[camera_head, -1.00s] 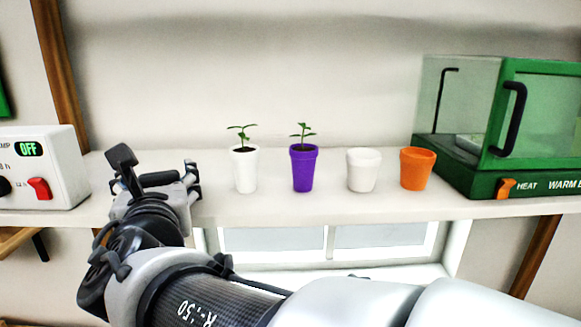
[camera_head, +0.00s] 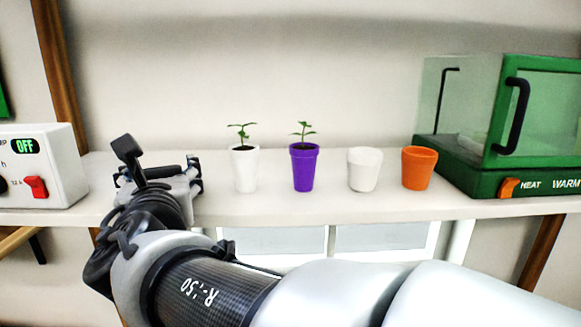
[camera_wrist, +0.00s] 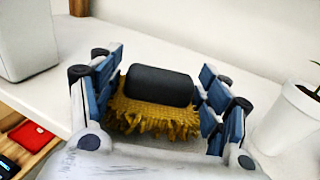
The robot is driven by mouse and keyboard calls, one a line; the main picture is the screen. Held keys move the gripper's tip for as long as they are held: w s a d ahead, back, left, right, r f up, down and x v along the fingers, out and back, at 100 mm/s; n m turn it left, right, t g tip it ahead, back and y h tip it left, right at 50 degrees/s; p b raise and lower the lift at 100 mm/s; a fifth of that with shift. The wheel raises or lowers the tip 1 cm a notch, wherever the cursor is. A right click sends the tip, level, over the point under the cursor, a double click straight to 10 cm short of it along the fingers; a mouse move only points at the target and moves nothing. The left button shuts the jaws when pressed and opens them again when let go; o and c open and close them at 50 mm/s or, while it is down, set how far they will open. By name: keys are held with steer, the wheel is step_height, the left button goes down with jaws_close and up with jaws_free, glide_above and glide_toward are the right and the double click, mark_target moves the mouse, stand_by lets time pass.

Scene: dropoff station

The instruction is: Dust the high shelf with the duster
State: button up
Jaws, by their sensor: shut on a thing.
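The high shelf (camera_head: 330,206) is a long white board across the head view, and its top also shows in the wrist view (camera_wrist: 145,50). My gripper (camera_head: 160,172) is at the shelf's left part, between the white control box and the white potted plant. In the wrist view my gripper (camera_wrist: 160,76) is shut on the duster (camera_wrist: 155,120), which has a black rounded handle and a yellow fringe. The duster lies between the blue-grey fingers, fringe toward the wrist. In the head view only a dark part shows between the fingers. I cannot tell whether the fringe touches the shelf.
Right of my gripper stand a white pot with a seedling (camera_head: 244,170), a purple pot with a seedling (camera_head: 304,168), an empty-looking white pot (camera_head: 364,170) and an orange pot (camera_head: 418,169). A green glass-walled warmer (camera_head: 480,180) stands far right, the control box (camera_head: 55,165) left.

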steer(key=shift+s+d, duration=0.1)
steer(key=shift+s, duration=1.2)
steer(key=shift+w+b, duration=0.55)
steer(key=shift+w, duration=1)
steer(key=shift+s+f, duration=0.1)
steer(key=shift+s, duration=1.45)
steer(key=shift+w+b, duration=0.35)
steer(key=shift+w, duration=0.45)
steer(key=shift+r+p, duration=1.75)
steer(key=shift+r, duration=0.35)
